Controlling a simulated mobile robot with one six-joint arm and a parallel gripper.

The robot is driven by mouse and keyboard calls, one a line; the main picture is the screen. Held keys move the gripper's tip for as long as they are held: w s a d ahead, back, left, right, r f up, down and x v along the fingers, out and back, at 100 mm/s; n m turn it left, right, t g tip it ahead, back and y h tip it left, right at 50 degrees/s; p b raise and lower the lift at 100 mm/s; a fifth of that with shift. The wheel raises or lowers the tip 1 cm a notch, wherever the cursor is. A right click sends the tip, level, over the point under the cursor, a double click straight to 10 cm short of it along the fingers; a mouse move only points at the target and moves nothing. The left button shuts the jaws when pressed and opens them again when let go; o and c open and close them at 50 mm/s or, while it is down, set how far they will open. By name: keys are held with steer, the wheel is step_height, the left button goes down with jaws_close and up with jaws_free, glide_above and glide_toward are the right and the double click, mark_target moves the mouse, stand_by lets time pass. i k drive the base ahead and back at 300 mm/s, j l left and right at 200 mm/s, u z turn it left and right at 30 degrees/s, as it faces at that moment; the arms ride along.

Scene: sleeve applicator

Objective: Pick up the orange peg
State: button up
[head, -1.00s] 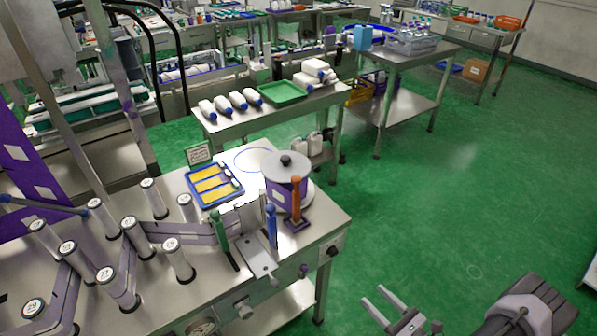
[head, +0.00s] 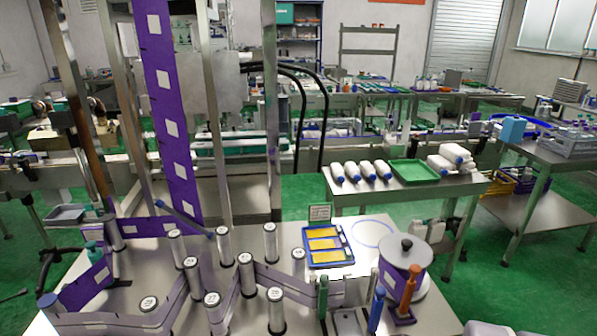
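The orange peg (head: 408,288) stands upright at the right front of the steel table, in front of the purple-wrapped roll. It rises from a small dark purple base (head: 403,315). A blue peg (head: 377,308) and a green peg (head: 323,295) stand to its left. Nothing holds the orange peg, and its upper part is fully visible. My gripper is not in view now. A pale shape is cut off at the bottom right edge, and I cannot tell what it is.
The roll's grey disc with a black knob (head: 406,244) rises close behind the orange peg. A blue tray (head: 330,265) with yellow strips lies behind left. Several numbered rollers (head: 246,272) crowd the table's left. Green floor (head: 480,280) is open to the right.

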mark_target(402, 312)
steer(key=k+z, duration=0.2)
steer(key=z, duration=0.25)
steer(key=k+l+z, duration=0.1)
steer(key=z, duration=0.3)
steer(key=k, duration=0.1)
